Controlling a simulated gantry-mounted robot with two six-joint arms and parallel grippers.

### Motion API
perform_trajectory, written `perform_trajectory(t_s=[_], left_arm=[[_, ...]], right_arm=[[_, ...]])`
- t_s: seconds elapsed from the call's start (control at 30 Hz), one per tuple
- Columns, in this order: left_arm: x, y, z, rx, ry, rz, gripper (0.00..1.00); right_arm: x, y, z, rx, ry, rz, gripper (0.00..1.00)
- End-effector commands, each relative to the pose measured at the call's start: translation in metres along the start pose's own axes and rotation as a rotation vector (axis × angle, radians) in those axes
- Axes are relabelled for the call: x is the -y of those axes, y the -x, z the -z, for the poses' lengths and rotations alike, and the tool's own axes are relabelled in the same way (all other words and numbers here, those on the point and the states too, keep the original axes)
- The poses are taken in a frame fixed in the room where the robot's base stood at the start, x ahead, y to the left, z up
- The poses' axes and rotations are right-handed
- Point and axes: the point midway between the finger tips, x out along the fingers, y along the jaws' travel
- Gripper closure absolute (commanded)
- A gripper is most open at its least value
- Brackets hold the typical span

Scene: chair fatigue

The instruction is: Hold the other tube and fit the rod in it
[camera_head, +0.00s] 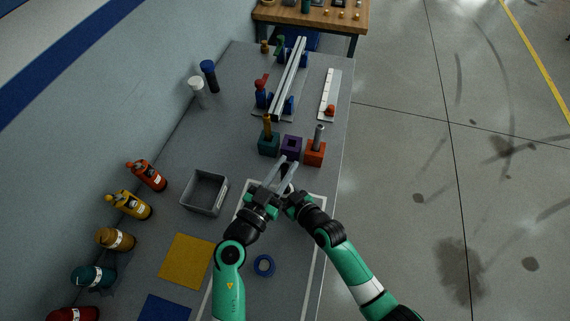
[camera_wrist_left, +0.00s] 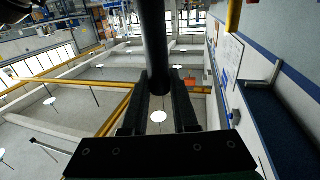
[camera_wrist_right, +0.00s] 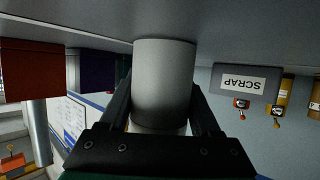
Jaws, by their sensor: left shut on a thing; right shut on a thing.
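My left gripper (camera_head: 264,195) is shut on a dark cylinder (camera_wrist_left: 153,42), which extends beyond its fingers in the left wrist view. My right gripper (camera_head: 290,196) is shut on a pale grey cylinder (camera_wrist_right: 163,75), seen large between its fingers in the right wrist view. The two grippers are close together above the bench, just in front of the coloured blocks. I cannot tell which cylinder is rod or tube, nor whether they touch; the grippers partly hide them in the head view.
Teal (camera_head: 268,145), purple (camera_head: 291,153) and orange (camera_head: 314,157) blocks stand beyond the grippers; teal and orange hold upright pieces. A grey bin (camera_head: 204,193) stands left, with bottles (camera_head: 130,203) along the wall. A blue ring (camera_head: 264,265) lies in front. Rails (camera_head: 289,80) lie farther back.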

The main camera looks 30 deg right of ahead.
Motion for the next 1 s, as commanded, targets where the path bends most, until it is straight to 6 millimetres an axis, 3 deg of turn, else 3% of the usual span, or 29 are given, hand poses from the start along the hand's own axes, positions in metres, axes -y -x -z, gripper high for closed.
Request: perform_trajectory(t_s=[1.0], left_arm=[[0.001, 0.000, -0.031, 0.001, -0.001, 0.002, 1.00]], right_arm=[[0.000, 0.000, 0.000, 0.000, 0.000, -0.001, 0.95]])
